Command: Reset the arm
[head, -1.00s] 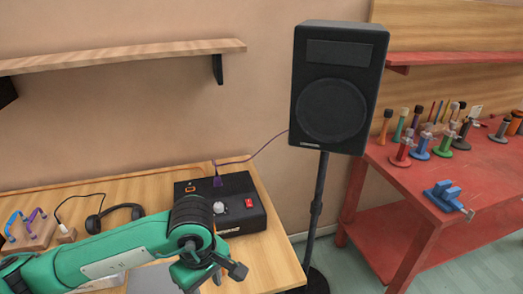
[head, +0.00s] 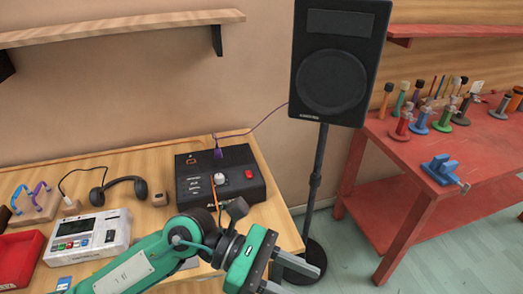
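My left arm comes in from the lower left of the head view, green with black joints. My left gripper (head: 295,277) is at the lower middle, past the table's right front corner and in front of the speaker stand. Its two grey fingers point right and stand apart, with nothing seen between them. The black box (head: 243,187) with a white knob and a red switch sits on the wooden table (head: 150,220), behind my arm. An orange stick-like thing (head: 214,195) shows at the box's front. My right gripper is not in view.
A black speaker (head: 336,62) stands on a pole (head: 316,190) right of the table. A red bench (head: 480,150) with several tools and a blue vise (head: 441,170) is at right. Headphones (head: 120,183), a white card terminal (head: 88,235) and a red tray (head: 18,258) lie at left.

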